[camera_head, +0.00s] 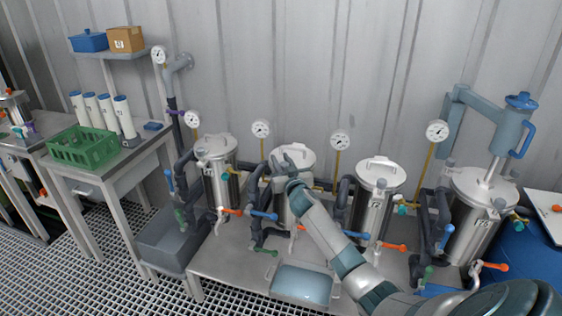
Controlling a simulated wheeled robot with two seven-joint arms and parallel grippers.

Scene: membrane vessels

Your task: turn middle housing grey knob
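Several steel housings with lids stand in a row along the wall. One of the two middle housings (300,158) is left of centre, partly hidden behind my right arm. The other middle housing (373,208) stands to its right with its lid handle in view. My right gripper (281,162) is at the left front edge of the left-of-centre housing's lid. Any grey knob there is hidden by the gripper, and I cannot tell whether the fingers touch or hold it. My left gripper is not in view.
Pipes with blue, orange and green valve handles (264,215) crowd the housings' fronts. Pressure gauges (340,140) rise behind. A tray of liquid (303,284) sits in front. A side table holds a green crate (82,148) and white cylinders (124,117).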

